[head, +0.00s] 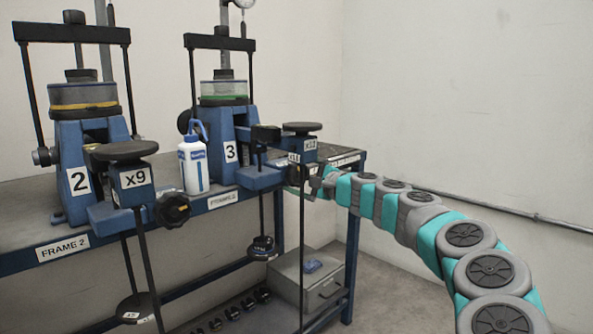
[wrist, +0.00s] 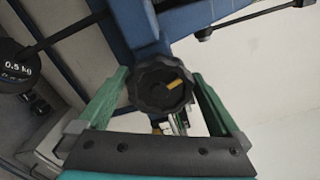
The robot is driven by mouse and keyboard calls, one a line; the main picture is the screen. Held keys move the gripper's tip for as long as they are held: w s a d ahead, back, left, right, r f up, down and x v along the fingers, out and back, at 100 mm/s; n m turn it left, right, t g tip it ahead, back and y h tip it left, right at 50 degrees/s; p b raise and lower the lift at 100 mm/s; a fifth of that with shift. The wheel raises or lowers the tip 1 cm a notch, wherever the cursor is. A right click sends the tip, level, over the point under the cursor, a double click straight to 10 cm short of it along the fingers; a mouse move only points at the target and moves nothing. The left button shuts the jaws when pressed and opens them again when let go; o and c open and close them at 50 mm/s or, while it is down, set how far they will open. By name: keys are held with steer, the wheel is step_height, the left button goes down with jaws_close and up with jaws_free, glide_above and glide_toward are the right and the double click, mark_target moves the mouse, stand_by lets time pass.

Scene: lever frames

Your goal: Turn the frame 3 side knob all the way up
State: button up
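Frame 3 (head: 222,140) is the blue lever frame with the "3" plate on the bench. In the wrist view its side knob (wrist: 160,87) is black and scalloped, with a yellow mark pointing right. My gripper (wrist: 161,80) is open, with one green finger on the left of the knob and one on the right. The left finger is close to the knob's rim; I cannot tell whether it touches. In the head view my gripper (head: 310,182) is at the right end of frame 3's lever, and the knob is hidden or too small to make out there.
Frame 2 (head: 85,150) stands to the left with its own black knob (head: 172,209). A white and blue bottle (head: 193,165) stands between the frames. A 0.5 kg weight (wrist: 17,70) is at left in the wrist view. A grey box (head: 310,280) sits below. A wall rail (head: 500,212) runs at right.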

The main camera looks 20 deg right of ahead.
steer(key=shift+s+d, duration=0.1)
steer(key=shift+b+v, duration=0.35)
steer(key=shift+v, duration=2.65)
